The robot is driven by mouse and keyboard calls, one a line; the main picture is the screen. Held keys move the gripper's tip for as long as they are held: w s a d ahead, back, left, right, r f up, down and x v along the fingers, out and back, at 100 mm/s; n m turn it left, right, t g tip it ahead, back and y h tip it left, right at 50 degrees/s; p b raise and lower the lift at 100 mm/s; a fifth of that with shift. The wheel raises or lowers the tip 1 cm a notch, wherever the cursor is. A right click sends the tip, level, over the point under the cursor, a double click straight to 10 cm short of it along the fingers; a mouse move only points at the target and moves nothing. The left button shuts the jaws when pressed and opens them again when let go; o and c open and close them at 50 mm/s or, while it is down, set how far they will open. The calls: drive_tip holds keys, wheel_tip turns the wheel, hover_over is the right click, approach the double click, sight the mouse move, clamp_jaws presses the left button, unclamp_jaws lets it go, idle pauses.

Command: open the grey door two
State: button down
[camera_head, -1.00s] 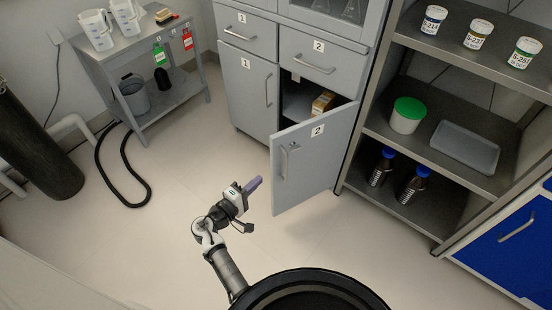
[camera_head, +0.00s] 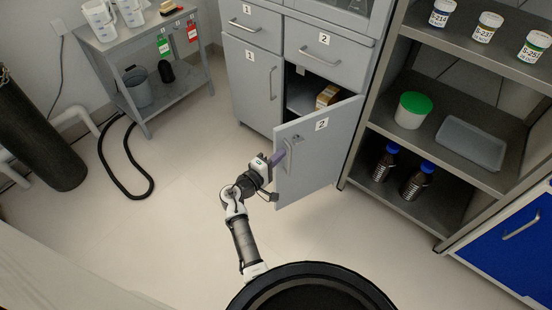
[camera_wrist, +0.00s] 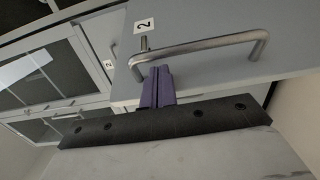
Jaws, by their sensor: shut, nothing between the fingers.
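The grey door two (camera_head: 310,160), marked 2, stands partly open on the lower right of the grey cabinet, swung out toward me. Its bar handle (camera_head: 290,152) is on the outer face; the handle also shows in the wrist view (camera_wrist: 205,46). My gripper (camera_head: 279,157) is beside the door's free edge, near the handle. In the wrist view the purple fingers (camera_wrist: 158,72) are shut together with nothing between them. Their tips are at the left end of the handle, close to the door edge; I cannot tell whether they touch it.
Inside the opening a small box (camera_head: 327,96) lies on a shelf. Drawer two (camera_head: 327,54) is shut above, and door one (camera_head: 250,85) is shut to the left. An open shelf unit (camera_head: 345,178) with bottles and tubs stands close on the right. The floor (camera_head: 190,200) to the left is clear.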

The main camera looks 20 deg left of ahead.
drive_tip(key=s+d+y, duration=0.1)
drive_tip(key=s+d, duration=0.1)
drive_tip(key=d, duration=0.4)
drive_tip(key=s+d+n+y+p, duration=0.1)
drive_tip(key=s+d, duration=0.2)
drive_tip(key=d, duration=0.3)
drive_tip(key=shift+s+d+t, duration=0.35)
drive_tip(key=shift+t, duration=0.05)
drive_tip(key=shift+s, duration=0.15)
